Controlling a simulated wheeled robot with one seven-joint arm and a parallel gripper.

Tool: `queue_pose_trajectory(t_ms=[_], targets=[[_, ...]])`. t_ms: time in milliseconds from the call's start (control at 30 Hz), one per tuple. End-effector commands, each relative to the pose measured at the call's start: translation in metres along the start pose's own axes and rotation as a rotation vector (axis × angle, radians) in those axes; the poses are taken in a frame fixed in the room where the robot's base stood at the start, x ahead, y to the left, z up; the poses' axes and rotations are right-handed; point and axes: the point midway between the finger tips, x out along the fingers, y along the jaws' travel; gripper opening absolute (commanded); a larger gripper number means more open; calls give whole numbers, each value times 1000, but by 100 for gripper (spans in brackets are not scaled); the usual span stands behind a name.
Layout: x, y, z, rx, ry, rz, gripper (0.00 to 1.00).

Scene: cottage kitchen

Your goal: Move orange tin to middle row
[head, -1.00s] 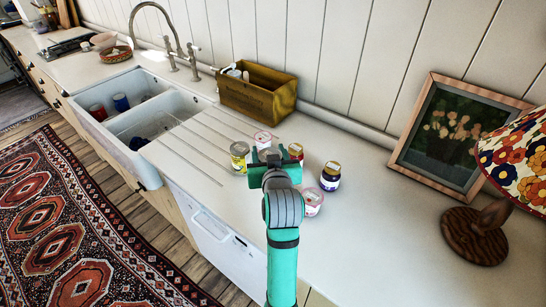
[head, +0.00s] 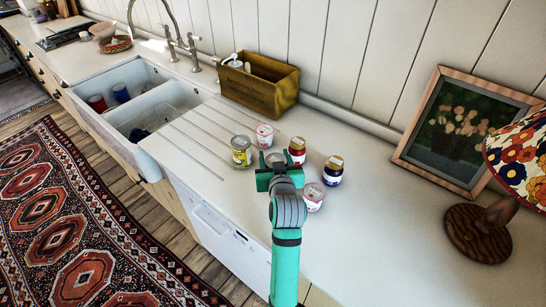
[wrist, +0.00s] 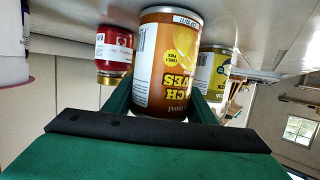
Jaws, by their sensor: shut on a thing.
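The orange tin (wrist: 165,62) stands between my gripper's fingers and fills the middle of the wrist view, which shows the scene upside down. In the head view only its grey top (head: 275,158) shows, just beyond my gripper (head: 277,175). My gripper is shut on the tin. I cannot tell whether its base touches the counter. A yellow tin (head: 241,151) stands to its left and a red jar (head: 297,150) to its right. A pink-and-white cup (head: 265,135) stands behind it.
A dark blue jar (head: 333,170) and another pink-and-white cup (head: 313,196) stand at right, the cup close beside my gripper. A wooden box (head: 258,88) stands against the wall, with the sink (head: 140,110) at left. The counter (head: 385,230) is clear at front right.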

Motion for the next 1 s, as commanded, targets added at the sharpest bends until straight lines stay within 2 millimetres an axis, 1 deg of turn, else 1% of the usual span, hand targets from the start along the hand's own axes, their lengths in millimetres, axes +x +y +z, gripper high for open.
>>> queue_pose_trajectory(t_ms=[167,200,233,267,567,667,767,1000], targets=[[1,-3,2,-1,1,-4,18],[1,-4,3,-1,-1,-5,60],[1,-4,3,-1,-1,-5,67],[1,-4,3,-1,-1,-5,70],[1,-4,1,-2,0,-4,70],[-4,-4,0,-1,-1,-4,70],[-17,-3,0,-1,-1,-4,70],[-65,-3,0,-1,0,-4,70]])
